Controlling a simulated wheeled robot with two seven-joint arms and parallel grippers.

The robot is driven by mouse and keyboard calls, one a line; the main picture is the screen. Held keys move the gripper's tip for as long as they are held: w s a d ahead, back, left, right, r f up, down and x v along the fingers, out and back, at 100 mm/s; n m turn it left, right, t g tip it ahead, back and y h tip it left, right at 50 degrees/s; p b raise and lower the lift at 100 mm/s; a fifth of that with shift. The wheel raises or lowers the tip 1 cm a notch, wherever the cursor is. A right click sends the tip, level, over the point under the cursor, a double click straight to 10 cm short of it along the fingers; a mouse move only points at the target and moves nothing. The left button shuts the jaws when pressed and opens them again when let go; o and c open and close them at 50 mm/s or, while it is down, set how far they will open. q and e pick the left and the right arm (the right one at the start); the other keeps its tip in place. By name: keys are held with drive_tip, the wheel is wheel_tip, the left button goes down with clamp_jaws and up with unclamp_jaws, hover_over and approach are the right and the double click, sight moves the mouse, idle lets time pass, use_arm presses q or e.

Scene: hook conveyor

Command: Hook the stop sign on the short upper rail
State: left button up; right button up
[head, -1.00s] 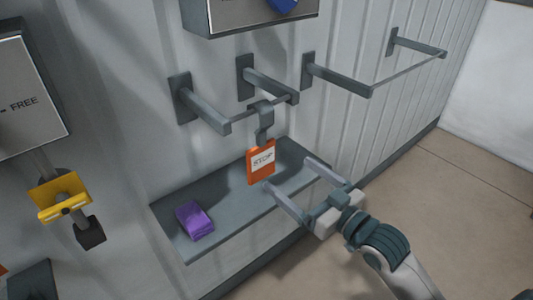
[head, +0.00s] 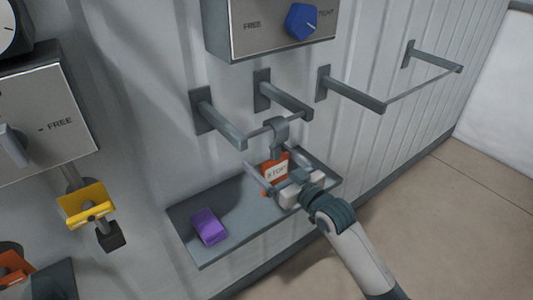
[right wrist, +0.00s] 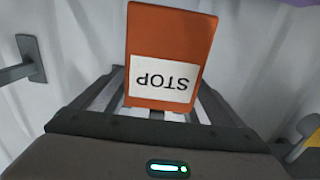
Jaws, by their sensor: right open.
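The stop sign (head: 276,170) is an orange plate with a white STOP label and a grey hook (head: 277,130) at its top. In the head view the hook appears over the short upper rail (head: 262,129), which spans two wall arms, and the sign hangs below it. My right gripper (head: 273,158) is open, its fingers on either side of the sign with gaps. In the right wrist view the sign (right wrist: 170,55) stands upside down between the fingers; its hook is out of that picture. My left gripper is not in view.
A grey shelf (head: 190,240) lies below, with a purple block (head: 208,226) on it. A longer rail (head: 425,82) runs to the right. A box with a blue knob (head: 300,22) is above. A yellow part (head: 86,204) is at left. The floor at right is clear.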

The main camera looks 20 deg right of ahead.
drive_tip(key=shift+x, duration=0.9)
drive_tip(key=shift+c, duration=0.7)
drive_tip(key=c, duration=1.3)
drive_tip(key=shift+c, duration=0.2)
